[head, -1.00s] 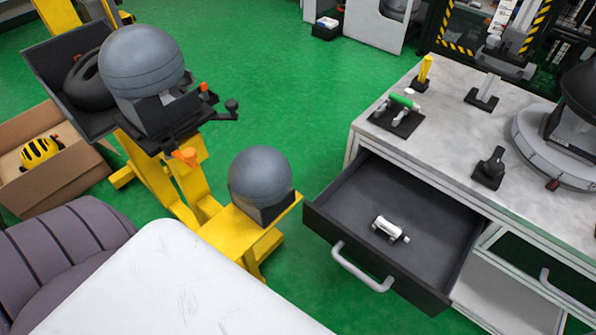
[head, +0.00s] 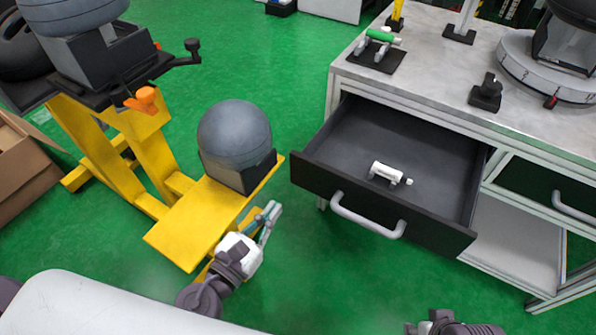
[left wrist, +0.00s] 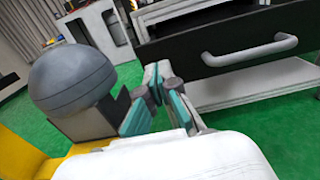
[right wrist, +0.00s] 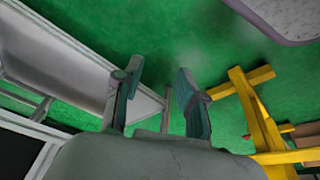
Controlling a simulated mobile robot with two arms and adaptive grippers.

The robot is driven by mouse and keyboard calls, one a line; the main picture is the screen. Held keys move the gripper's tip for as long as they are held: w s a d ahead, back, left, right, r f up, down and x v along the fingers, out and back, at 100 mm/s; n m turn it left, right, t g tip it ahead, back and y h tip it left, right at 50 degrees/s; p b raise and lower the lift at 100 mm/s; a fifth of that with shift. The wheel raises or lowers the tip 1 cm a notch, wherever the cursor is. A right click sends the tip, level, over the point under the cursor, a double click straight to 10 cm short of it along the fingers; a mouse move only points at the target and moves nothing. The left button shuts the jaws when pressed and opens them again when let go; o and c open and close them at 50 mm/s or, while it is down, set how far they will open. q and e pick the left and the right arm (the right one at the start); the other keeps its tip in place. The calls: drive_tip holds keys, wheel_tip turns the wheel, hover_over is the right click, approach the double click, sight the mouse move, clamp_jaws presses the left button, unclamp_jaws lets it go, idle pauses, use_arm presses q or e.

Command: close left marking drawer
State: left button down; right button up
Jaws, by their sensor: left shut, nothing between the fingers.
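The left marking drawer (head: 352,200) is dark with a light grey handle (head: 366,218) and is pulled out of the workbench. A small white part (head: 388,173) lies inside it. In the left wrist view the drawer front (left wrist: 220,37) and handle (left wrist: 250,50) are at upper right. My left gripper (head: 271,210) is shut and empty, left of the drawer front and apart from it; its fingers also show in the left wrist view (left wrist: 150,95). My right gripper (right wrist: 155,80) has its fingers apart with nothing between them; only part of my right arm shows in the head view.
A yellow stand (head: 190,225) with a grey dome (head: 234,138) is close to my left gripper. The bench top (head: 430,80) holds several fixtures. A white surface (head: 120,305) fills the lower left. Green floor is clear in front of the drawer.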

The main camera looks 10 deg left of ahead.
use_arm(q)
drive_tip(key=p, duration=0.2)
approach(309, 164)
drive_tip(key=w, duration=0.1)
drive_tip(key=x, duration=0.5)
drive_tip(key=shift+w+d+r+p, duration=0.1)
drive_tip(key=shift+w+d+p, duration=0.15)
drive_tip(key=shift+p, duration=0.15)
drive_tip(key=shift+w+d, duration=0.1)
drive_tip(key=shift+w, duration=0.3)
use_arm(e)
wheel_tip(309, 164, down, 11)
drive_tip(key=shift+w+a+f+g, duration=0.15)
drive_tip(key=shift+w+g, duration=0.15)
